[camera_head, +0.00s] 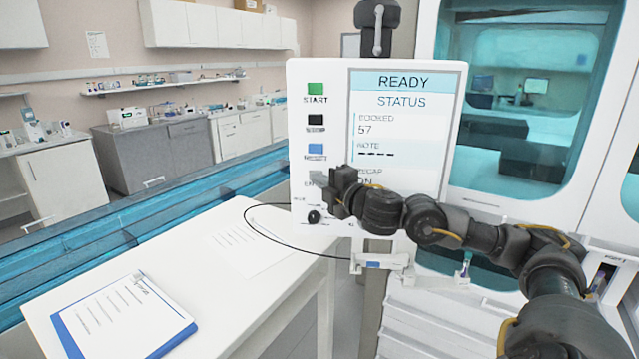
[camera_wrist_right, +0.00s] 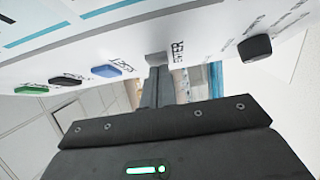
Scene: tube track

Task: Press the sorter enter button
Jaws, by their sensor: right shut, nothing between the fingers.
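The sorter panel (camera_head: 405,130) faces me as an upright white board with a screen reading READY and STATUS. Its enter button (camera_wrist_right: 155,58) is a small grey block beside its label in the right wrist view. In the head view, my right gripper (camera_head: 334,183) is in front of the panel's lower left and partly covers that button's area. My right gripper (camera_wrist_right: 158,78) is shut and empty, its fingertips right at the grey button; whether they touch it I cannot tell. My left gripper is not in view.
Above the gripper are the green start button (camera_head: 315,89), a black button (camera_head: 315,120) and a blue button (camera_head: 315,149). A black knob (camera_head: 314,216) sits below. A white table (camera_head: 200,285) with a clipboard (camera_head: 125,318) stands at lower left, beside a blue-walled track (camera_head: 150,215).

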